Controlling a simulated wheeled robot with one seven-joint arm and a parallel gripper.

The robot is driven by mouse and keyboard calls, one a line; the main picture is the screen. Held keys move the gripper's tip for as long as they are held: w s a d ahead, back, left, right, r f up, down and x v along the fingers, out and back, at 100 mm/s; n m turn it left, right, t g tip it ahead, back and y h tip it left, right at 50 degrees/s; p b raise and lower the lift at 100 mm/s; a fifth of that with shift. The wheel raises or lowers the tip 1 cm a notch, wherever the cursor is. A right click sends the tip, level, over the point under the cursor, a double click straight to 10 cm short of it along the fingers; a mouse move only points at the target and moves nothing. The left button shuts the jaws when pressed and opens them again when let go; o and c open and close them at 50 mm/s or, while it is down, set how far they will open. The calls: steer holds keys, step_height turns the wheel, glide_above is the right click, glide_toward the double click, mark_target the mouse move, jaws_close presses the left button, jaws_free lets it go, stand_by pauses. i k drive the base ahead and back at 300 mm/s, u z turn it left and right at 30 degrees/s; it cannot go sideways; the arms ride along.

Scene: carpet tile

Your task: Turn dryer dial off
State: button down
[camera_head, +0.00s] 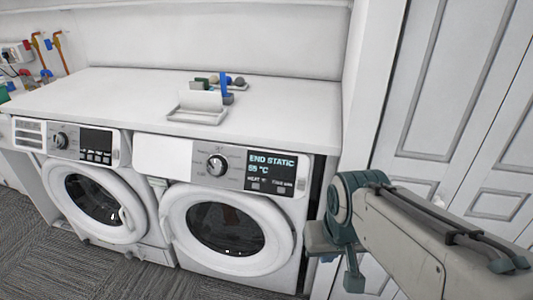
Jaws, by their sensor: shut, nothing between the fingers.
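The dryer (236,251) is the right machine of a pair under a white worktop, with its round door closed. Its dial (217,165) is a silver round knob on the grey panel, left of a lit display (270,172). The display reads "END STATIC" and "55 °C". The dial's pointer setting is too small to read. My gripper (322,238) appears at the lower right, beside the dryer's right edge and well away from the dial. It is shut and empty; my arm partly hides it, so its fingertips are not clear.
A washing machine (95,204) with its own dial (61,140) stands left of the dryer. A white tray (196,117) and small items sit on the worktop (130,92). A white panelled door (440,110) is on the right. Space in front of the dryer's panel is clear.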

mark_target(215, 165)
steer(key=u, duration=0.9)
steer(key=i, duration=0.6)
steer(key=z, duration=0.85)
